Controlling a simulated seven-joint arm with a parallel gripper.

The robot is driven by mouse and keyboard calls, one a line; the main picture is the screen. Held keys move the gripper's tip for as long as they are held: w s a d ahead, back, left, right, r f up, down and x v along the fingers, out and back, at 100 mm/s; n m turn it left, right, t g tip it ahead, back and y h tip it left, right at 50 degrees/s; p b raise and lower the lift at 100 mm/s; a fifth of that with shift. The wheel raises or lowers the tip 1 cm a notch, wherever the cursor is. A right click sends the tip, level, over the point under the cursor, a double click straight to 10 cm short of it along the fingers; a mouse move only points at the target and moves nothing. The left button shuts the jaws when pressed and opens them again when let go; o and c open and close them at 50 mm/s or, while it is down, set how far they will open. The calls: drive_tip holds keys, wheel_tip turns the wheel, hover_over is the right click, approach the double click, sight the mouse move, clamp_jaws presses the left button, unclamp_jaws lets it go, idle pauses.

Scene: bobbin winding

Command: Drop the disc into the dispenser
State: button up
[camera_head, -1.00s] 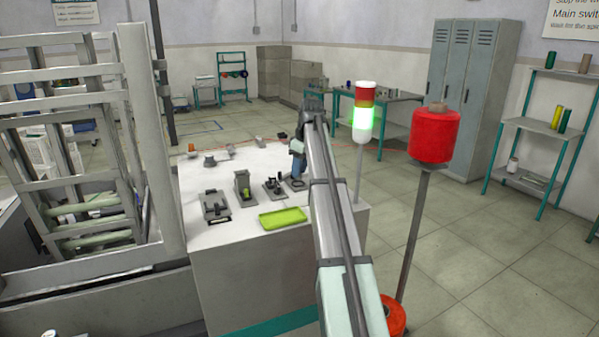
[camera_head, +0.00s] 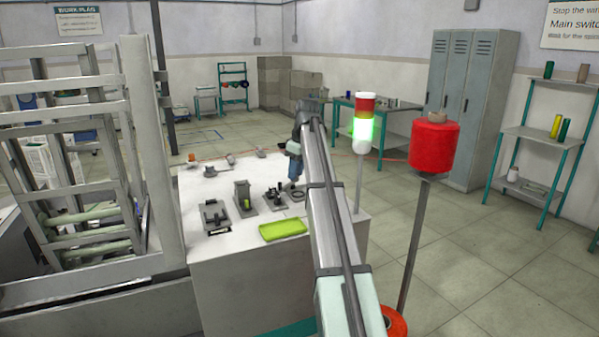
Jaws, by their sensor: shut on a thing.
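My gripper (camera_head: 294,184) is small and dark at the end of my arm, pointing down over the right part of the white worktop (camera_head: 215,249). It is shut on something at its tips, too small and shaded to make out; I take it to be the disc. A dark ring-shaped base (camera_head: 298,195) lies just below and beside the gripper. A grey upright holder with a green part low in it (camera_head: 243,190), probably the dispenser, stands left of the gripper, apart from it.
A small black fixture (camera_head: 275,197) stands between the upright holder and the gripper. A flat grey fixture (camera_head: 215,215) is at left, and a yellow-green tray (camera_head: 284,229) at the front. A signal tower (camera_head: 363,125) and red spool (camera_head: 434,146) rise right of my arm.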

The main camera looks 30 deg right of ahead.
drive_tip(key=w+a+r, duration=0.2)
drive_tip(key=a+r, duration=0.1)
drive_tip(key=a, duration=0.6)
drive_tip(key=w+a+r, duration=0.1)
drive_tip(key=a+r, duration=0.2)
drive_tip(key=a, duration=0.5)
drive_tip(key=shift+s+d+x, duration=0.1)
drive_tip(key=shift+x, duration=0.85)
drive_tip(key=shift+s+d+x, duration=0.1)
drive_tip(key=shift+s+x, duration=0.05)
drive_tip(key=shift+x, duration=0.85)
drive_tip(key=shift+f, duration=0.6)
drive_tip(key=o, duration=0.9)
drive_tip(key=shift+r, duration=0.15)
drive_tip(key=shift+w+a+v, duration=0.1)
drive_tip(key=shift+w+v, duration=0.1)
drive_tip(key=shift+v, duration=0.9)
drive_tip(key=shift+w+a+v, duration=0.15)
drive_tip(key=shift+w+v, duration=0.05)
drive_tip(key=shift+v, duration=0.9)
drive_tip(key=shift+w+a+v, duration=0.1)
drive_tip(key=shift+w+v, duration=0.05)
drive_tip(key=shift+v, duration=0.95)
drive_tip(key=shift+r, duration=0.15)
